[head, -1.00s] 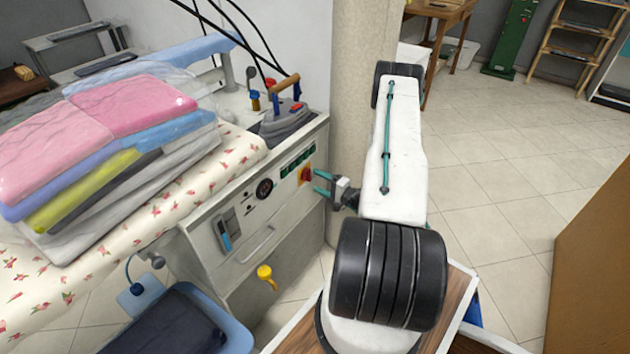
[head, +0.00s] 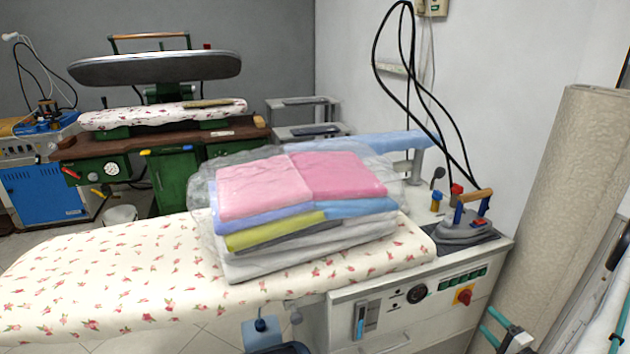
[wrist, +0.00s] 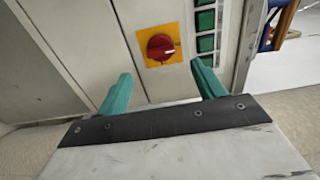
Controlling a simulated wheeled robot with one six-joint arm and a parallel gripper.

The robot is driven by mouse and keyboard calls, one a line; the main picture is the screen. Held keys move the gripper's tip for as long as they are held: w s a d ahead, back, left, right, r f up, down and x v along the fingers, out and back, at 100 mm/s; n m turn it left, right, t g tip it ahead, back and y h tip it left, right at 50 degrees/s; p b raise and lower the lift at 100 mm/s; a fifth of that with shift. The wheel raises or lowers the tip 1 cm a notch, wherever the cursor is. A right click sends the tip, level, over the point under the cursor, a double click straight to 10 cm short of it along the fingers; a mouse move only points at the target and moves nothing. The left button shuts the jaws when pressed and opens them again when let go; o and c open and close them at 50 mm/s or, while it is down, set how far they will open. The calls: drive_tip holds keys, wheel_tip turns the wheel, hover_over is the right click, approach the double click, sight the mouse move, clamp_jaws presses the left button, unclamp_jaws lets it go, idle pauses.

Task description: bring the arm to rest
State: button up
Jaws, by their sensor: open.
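My gripper (wrist: 160,90) is open and empty in the wrist view, with its two teal fingers spread apart. Beyond the fingers is the front of the ironing station, with a red knob (wrist: 160,46) on a yellow plate. In the head view my gripper (head: 500,338) shows at the bottom right edge, partly cut off, in front of the ironing station's control panel. Part of my white arm shows at the right edge.
A wrapped stack of folded laundry (head: 300,200) lies on the flowered ironing board (head: 110,270). An iron (head: 468,222) rests at the board's right end. A beige pillar (head: 555,200) stands to the right. A green press (head: 160,120) stands at the back left.

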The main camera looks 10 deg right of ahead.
drive_tip(key=s+a+r+n+g+y, duration=0.3)
drive_tip(key=a+r+n+g+y, duration=0.2)
drive_tip(key=a+r+g+y, duration=1.25)
drive_tip(key=s+a+r+n+h, duration=0.6)
drive_tip(key=a+r+h, duration=0.3)
drive_tip(key=r, duration=0.5)
drive_tip(key=s+a+r+n+h, duration=0.6)
drive_tip(key=s+a+r+h, duration=0.2)
drive_tip(key=a+r, duration=0.4)
wheel_tip(320, 180, up, 2)
drive_tip(key=shift+s+a+r+t+h, duration=0.1)
drive_tip(key=shift+s+a+t+h, duration=0.3)
drive_tip(key=shift+h, duration=0.45)
drive_tip(key=shift+d, duration=0.1)
